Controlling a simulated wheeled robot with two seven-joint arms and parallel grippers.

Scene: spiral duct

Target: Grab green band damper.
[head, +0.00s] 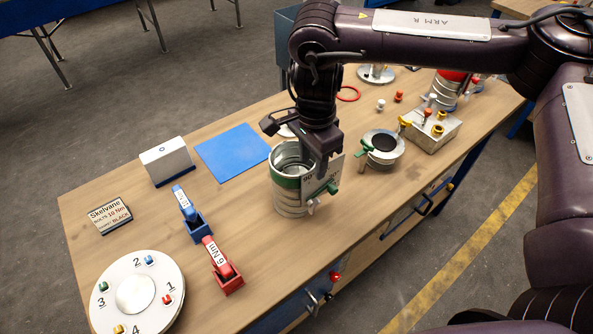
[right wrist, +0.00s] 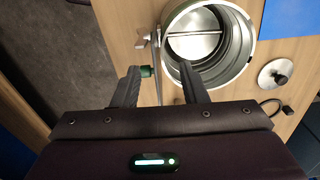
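The green band damper (head: 285,181) is an upright silver duct with a green band near its open top, standing on the wooden table. A pale scale plate (head: 312,186) with a green knob (head: 333,187) is on its right side. In the right wrist view I look down into the damper (right wrist: 207,42), with a flat disc inside it. My right gripper (right wrist: 160,82) is open at the plate side of the damper, its fingers apart with the plate's edge and green knob (right wrist: 147,71) between them. Contact cannot be told. My left gripper is not in view.
A second round fitting with a green lever (head: 383,150) and a metal block with coloured knobs (head: 433,131) stand to the right. A blue mat (head: 232,150), white box (head: 167,160), blue and red tools (head: 217,255) and numbered disc (head: 137,292) lie left.

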